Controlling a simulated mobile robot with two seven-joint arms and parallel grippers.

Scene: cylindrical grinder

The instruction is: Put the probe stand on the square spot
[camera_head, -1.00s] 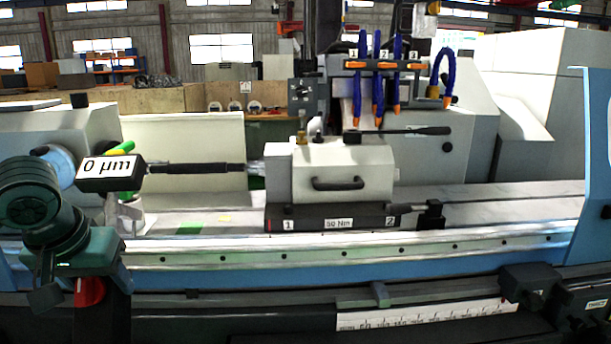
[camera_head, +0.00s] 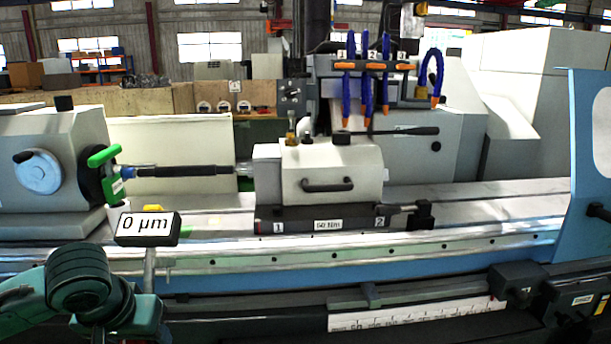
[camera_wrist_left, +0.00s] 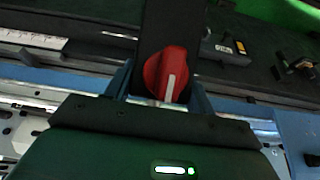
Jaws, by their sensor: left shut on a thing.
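The probe stand shows in the head view as a black display box (camera_head: 147,228) reading "0 µm" on a thin grey post (camera_head: 149,266). My left gripper (camera_head: 125,312) is below it at the bottom left and hides the stand's base in that view. In the left wrist view my left gripper's blue fingers (camera_wrist_left: 162,92) are shut on the stand's black base (camera_wrist_left: 167,28), with its red knob (camera_wrist_left: 166,74) between them. My right gripper is not in view.
The grey tailstock (camera_head: 330,175), with a black handle, stands on the table right of the green patch. A dark workpiece bar (camera_head: 190,171) runs from a green clamp (camera_head: 104,156) to it. The blue-edged front rail (camera_head: 380,262) lies between the stand and the table.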

